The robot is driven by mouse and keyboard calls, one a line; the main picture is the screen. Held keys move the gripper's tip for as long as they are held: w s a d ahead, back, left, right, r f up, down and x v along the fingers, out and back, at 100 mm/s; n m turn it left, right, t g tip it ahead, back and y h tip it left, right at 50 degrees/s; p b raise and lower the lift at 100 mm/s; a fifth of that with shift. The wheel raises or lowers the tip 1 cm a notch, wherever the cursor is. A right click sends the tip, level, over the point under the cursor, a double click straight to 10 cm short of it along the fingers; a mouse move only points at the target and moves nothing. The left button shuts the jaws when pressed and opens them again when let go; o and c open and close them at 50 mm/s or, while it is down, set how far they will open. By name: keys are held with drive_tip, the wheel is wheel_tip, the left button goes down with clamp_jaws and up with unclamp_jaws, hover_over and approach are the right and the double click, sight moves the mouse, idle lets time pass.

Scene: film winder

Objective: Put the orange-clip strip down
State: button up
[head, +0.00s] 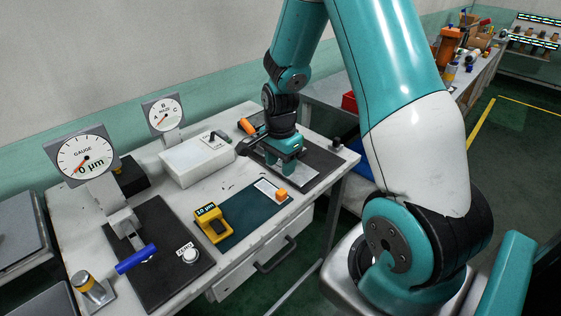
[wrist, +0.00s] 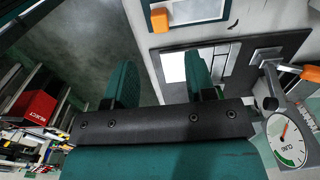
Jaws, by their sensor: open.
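The orange-clip strip (head: 268,188) is a pale strip with an orange block-like clip (head: 282,196) at its right end. It lies on the dark green mat (head: 243,223) near the table's front edge. In the wrist view the strip (wrist: 197,10) and its orange clip (wrist: 159,20) show at the top, beyond the fingers. My gripper (head: 284,176) is open, with its teal fingers pointing down over the dark plate behind the mat. In the wrist view the fingers (wrist: 160,82) are spread apart with nothing held between them. The strip is apart from the gripper.
A yellow 10 µm block (head: 213,224) sits at the mat's left. A white box (head: 197,160) and a dial (head: 165,114) stand behind. A gauge (head: 84,157) and a blue-handled fixture (head: 136,259) are at left. A red REJECT bin (wrist: 37,107) shows in the wrist view.

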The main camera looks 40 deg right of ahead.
drive_tip(key=s+a+r+n+y, duration=0.2)
drive_tip(key=s+a+r+n, duration=0.2)
drive_tip(key=a+r+n, duration=0.85)
drive_tip(key=s+a+r+n+y, duration=0.1)
drive_tip(key=s+a+r+n, duration=0.2)
drive_tip(key=s+a+n, duration=0.3)
drive_tip(key=s+a+r+n+y, duration=0.1)
drive_tip(key=s+a+r+n, duration=0.3)
drive_tip(key=s+a+n, duration=0.2)
drive_tip(key=shift+s+a, duration=0.4)
drive_tip(key=shift+s, duration=0.65)
